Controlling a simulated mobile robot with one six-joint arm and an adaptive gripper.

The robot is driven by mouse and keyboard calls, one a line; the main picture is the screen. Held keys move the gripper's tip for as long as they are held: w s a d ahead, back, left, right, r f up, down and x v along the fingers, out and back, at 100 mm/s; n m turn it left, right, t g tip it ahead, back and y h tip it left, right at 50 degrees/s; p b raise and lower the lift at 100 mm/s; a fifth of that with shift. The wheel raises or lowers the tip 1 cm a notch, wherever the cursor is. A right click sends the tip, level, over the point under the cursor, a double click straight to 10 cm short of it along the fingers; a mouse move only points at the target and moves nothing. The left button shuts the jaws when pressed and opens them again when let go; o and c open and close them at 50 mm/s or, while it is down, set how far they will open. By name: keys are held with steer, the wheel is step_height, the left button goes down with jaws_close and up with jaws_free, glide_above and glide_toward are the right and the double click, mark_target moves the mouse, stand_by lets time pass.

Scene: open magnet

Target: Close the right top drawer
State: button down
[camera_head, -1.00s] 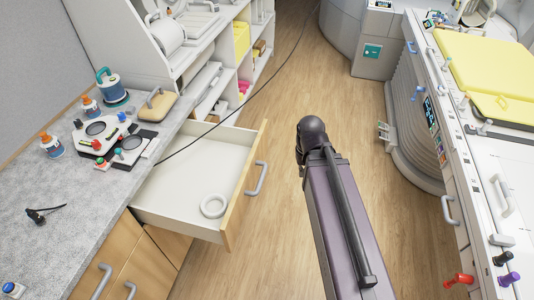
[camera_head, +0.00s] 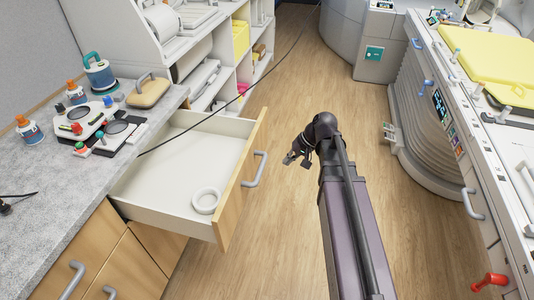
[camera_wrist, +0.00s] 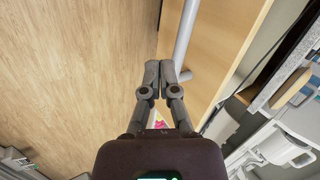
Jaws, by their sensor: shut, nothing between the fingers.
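The right top drawer (camera_head: 176,178) is pulled out from under the grey counter, with a white inside and a wooden front (camera_head: 243,180). A grey bar handle (camera_head: 256,169) is on its front. A white ring (camera_head: 206,200) lies inside the drawer near the front. My gripper (camera_head: 291,157) is to the right of the drawer front, with a gap between them in the head view. In the wrist view my gripper (camera_wrist: 160,70) is shut and empty, its fingertips close beside the grey handle (camera_wrist: 185,35) and the wooden drawer front (camera_wrist: 222,40). Contact cannot be told.
The grey counter (camera_head: 50,185) holds several bottles, a device and a tan pad (camera_head: 148,92). A black cable (camera_head: 215,110) hangs across the drawer's rear corner. White shelves (camera_head: 215,75) stand behind. A bed with a yellow mat (camera_head: 485,50) is at right. Wooden floor is clear between.

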mark_target(262, 142)
steer(key=w+d+f+m+t+y+b, duration=0.1)
steer(key=w+d+f+y+b, duration=0.3)
steer(key=w+b, duration=0.5)
steer(key=w+d+f+m+t+y+b, duration=0.1)
steer(key=w+d+f+t+y+b, duration=0.3)
steer(key=b, duration=1.4)
steer(key=w+f+y, duration=0.2)
steer(key=w+f, duration=0.2)
steer(key=w, duration=0.1)
steer(key=shift+f+m+y, duration=0.3)
steer(key=shift+f+m, duration=0.05)
steer(key=shift+m, duration=0.05)
steer(key=x, duration=1.3)
steer(key=shift+w+a, duration=0.25)
steer(key=shift+a, duration=0.1)
steer(key=shift+w, duration=0.1)
